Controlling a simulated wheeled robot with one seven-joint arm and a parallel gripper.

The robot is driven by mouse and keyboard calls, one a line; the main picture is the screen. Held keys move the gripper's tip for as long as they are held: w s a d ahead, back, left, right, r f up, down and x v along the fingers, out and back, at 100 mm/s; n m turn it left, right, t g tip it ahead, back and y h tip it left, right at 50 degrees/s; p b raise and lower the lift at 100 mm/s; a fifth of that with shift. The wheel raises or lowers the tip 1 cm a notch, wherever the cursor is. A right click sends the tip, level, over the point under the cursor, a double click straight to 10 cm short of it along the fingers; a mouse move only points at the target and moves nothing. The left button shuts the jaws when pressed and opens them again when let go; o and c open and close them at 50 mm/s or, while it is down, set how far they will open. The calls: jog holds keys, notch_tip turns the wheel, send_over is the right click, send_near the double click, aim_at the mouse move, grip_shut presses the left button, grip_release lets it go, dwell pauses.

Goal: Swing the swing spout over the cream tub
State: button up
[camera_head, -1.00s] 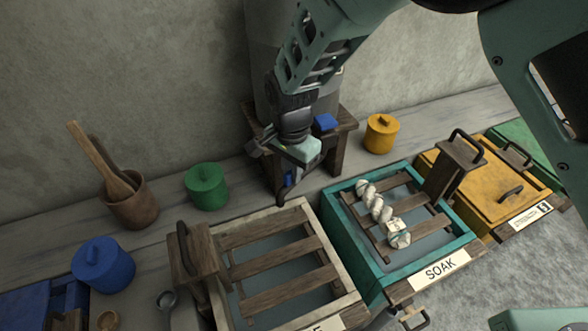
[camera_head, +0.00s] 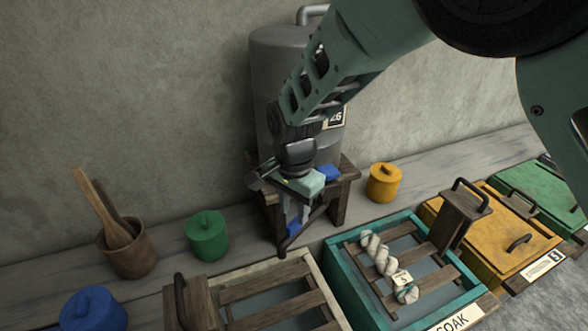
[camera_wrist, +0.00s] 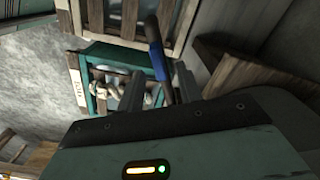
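The swing spout is a dark pipe with a blue grip (camera_head: 293,229), low in front of the grey tank. In the wrist view the blue grip (camera_wrist: 157,57) runs between my two fingers. My gripper (camera_head: 294,215) points down at the spout; in the wrist view its fingers (camera_wrist: 158,88) stand apart on either side of the grip, with narrow gaps showing. The cream tub (camera_head: 323,276) is in front and below, with wooden slats across it. The spout's outlet end is not clear, and my gripper hides part of the spout.
The grey tank (camera_head: 275,70) stands on a wooden stand (camera_head: 340,205) behind my gripper. The teal SOAK tub (camera_head: 345,285) with a twisted skein (camera_head: 380,255) is right of the cream tub. Green (camera_head: 207,236) and yellow (camera_head: 384,183) lidded pots stand on the ledge.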

notch_tip(320, 180, up, 13)
jog(key=b, duration=0.1)
jog(key=shift+r+b, duration=0.2)
jog(key=shift+b, duration=0.15)
